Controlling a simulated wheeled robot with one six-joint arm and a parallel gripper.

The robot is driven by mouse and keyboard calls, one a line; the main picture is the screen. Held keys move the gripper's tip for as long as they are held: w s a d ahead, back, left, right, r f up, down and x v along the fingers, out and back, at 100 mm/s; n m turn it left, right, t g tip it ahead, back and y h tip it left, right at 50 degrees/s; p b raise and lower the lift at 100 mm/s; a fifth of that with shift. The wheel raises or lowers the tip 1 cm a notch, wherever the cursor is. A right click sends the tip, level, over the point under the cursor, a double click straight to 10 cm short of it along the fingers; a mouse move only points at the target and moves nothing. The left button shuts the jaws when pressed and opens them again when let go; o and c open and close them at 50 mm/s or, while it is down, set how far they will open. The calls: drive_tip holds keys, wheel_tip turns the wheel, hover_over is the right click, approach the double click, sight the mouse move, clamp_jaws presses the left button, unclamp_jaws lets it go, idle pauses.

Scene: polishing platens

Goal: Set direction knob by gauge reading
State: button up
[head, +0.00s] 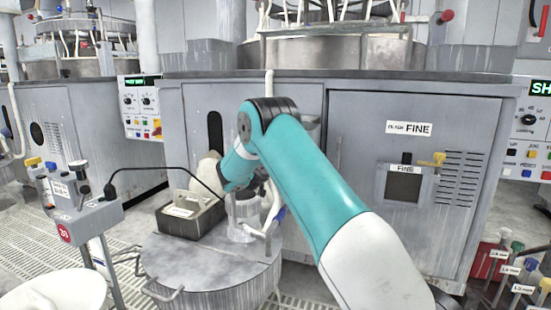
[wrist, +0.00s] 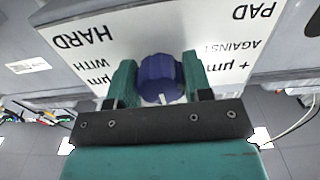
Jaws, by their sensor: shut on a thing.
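In the wrist view a dark blue knob (wrist: 157,72) with a white pointer mark sits between the two teal fingers of my gripper (wrist: 160,84). The fingers are shut on its sides. The knob is in front of a white label plate (wrist: 90,38), which reads upside down here, with "HARD", "WITH", "PAD" and "AGAINST" visible. In the head view my teal and white arm hides the gripper and the knob. I cannot make out a gauge reading in either view.
A grey machine cabinet marked FINE (head: 408,128) stands behind my arm, with a small dark window (head: 403,187). A round grey drum (head: 210,278) stands below, with a dark open box (head: 190,222) on it. A post-mounted control box (head: 85,218) is at left.

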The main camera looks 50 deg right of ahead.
drive_tip(key=n+p, duration=0.3)
drive_tip(key=n, duration=0.1)
drive_tip(key=shift+r, duration=0.2)
drive_tip(key=shift+s+f+n+p, duration=0.1)
drive_tip(key=shift+n+p, duration=1.4)
drive_tip(key=shift+n, duration=0.8)
drive_tip(key=o, duration=0.9)
drive_tip(key=b+v, duration=0.5)
drive_tip(key=v, duration=1.2)
drive_tip(key=shift+a, duration=0.15)
